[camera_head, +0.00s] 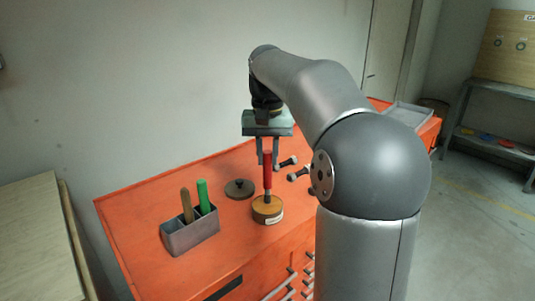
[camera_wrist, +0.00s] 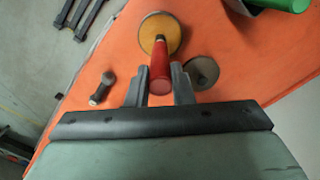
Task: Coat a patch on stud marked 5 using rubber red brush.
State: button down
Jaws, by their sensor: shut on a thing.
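My gripper (camera_head: 268,158) points down over the orange bench and is shut on the red brush (camera_head: 267,172) by its handle. The brush stands upright, with its lower end in a round yellow-brown pot (camera_head: 262,211) that has a white label. In the wrist view, the red handle (camera_wrist: 160,72) lies between the two fingers, with the pot (camera_wrist: 172,33) beyond it; the bristles are hidden. Several dark bolt-like studs, one of them a stud (camera_head: 288,161), lie right of the gripper. A stud (camera_wrist: 102,88) also shows in the wrist view. No number can be read on them.
A grey two-slot holder (camera_head: 192,236) with a brown handle (camera_head: 186,205) and a green handle (camera_head: 204,195) stands left of the pot. A dark round lid (camera_head: 239,189) lies behind the pot. A grey tray (camera_head: 410,115) is at the bench's far right.

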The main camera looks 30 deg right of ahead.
jog(key=shift+f, duration=0.6)
dwell(1.6)
notch_tip(320, 180, up, 7)
jog(key=p, duration=0.6)
jog(key=shift+r+p, duration=0.15)
jog(key=shift+p, duration=0.25)
dwell(0.4)
